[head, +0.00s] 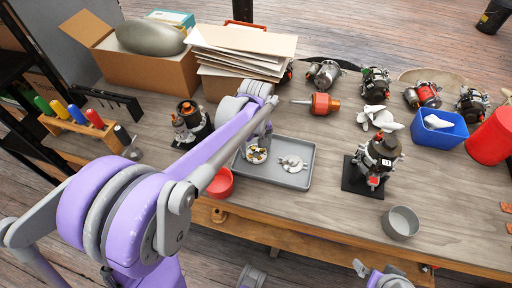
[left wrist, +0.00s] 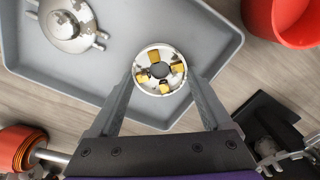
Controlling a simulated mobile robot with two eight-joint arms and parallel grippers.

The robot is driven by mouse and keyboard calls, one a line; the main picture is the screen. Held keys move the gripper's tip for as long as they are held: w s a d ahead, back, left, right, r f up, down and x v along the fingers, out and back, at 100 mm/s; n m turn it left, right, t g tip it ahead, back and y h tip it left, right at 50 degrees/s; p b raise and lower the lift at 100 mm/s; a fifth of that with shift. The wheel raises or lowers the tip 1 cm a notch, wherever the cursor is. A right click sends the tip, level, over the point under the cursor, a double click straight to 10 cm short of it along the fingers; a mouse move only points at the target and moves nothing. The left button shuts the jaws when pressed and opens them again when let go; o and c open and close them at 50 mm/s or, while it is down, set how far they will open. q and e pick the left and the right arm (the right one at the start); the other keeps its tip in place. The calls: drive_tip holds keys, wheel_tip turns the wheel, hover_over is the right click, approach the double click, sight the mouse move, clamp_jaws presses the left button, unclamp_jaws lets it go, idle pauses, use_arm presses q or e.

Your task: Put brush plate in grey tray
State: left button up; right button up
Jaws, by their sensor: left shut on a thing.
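The brush plate (left wrist: 160,70) is a round pale ring with gold blocks and a dark centre. In the left wrist view it sits between the two fingers of my left gripper (left wrist: 163,82), which is shut on it. The grey tray (left wrist: 45,75) spreads beneath it, and the plate appears over the tray near one edge. In the head view the plate (head: 257,154) shows over the left part of the grey tray (head: 298,183); its exact height above the floor of the tray is unclear. My right gripper (head: 382,277) is partly in view at the bottom edge, away from the tray.
A silver housing part (head: 291,163) lies in the tray. A red bowl (head: 220,183) stands close to its left. An alternator on a black stand (head: 376,160) is to the right, with a grey bowl (head: 401,222) in front. Cardboard boxes (head: 150,68) stand behind.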

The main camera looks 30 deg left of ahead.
use_arm(q)
drive_tip(key=shift+f, duration=0.1)
drive_tip(key=o, duration=1.2)
drive_tip(key=shift+r, duration=0.3)
wheel_tip(320, 180, up, 12)
drive_tip(key=shift+f+p, duration=0.15)
drive_tip(key=shift+p, duration=0.65)
